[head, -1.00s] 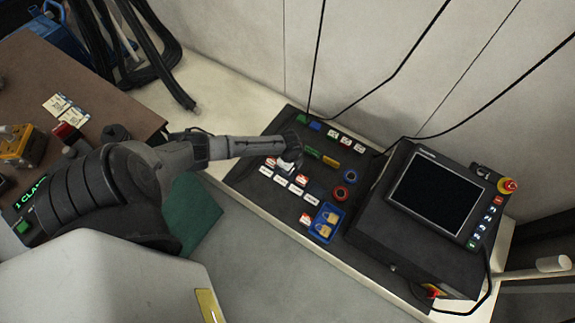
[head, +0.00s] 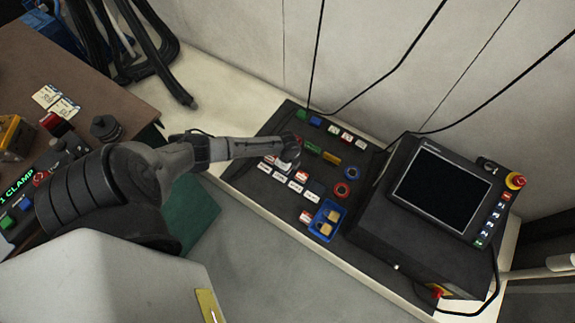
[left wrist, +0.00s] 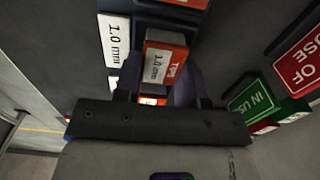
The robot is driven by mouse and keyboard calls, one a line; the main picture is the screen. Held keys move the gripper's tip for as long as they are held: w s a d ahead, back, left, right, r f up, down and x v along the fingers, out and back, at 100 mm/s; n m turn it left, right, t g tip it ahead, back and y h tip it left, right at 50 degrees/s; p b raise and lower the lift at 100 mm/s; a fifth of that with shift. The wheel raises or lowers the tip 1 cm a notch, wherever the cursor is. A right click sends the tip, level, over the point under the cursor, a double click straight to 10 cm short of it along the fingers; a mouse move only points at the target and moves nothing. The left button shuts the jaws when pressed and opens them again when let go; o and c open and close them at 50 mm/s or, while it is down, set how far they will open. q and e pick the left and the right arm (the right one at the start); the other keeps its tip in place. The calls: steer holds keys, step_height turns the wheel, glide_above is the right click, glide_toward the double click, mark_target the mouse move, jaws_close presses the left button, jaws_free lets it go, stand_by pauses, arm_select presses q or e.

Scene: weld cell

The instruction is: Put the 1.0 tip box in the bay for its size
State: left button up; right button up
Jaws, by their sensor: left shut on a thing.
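My left gripper (head: 289,158) is over the dark mat (head: 262,143), just behind a row of white labels (head: 295,187). In the left wrist view the gripper (left wrist: 159,82) is shut on an orange and white tip box (left wrist: 156,64) that reads "TIPS 1.0 mm". A white "1.0 mm" label (left wrist: 116,40) shows beside the held box. Another orange and white box (left wrist: 153,100) shows partly behind it. In the head view the gripper mostly hides the held box. I cannot tell whether the box touches the mat. My right gripper is not in view.
Red and blue rings (head: 346,188), a blue tray (head: 327,221) with padlocks and a screen console (head: 440,195) lie to the right. Cables hang along the wall.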

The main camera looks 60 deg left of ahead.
arm_select(q)
steer(key=o, duration=0.9)
steer(key=shift+f, duration=0.15)
steer(key=shift+o, duration=0.2)
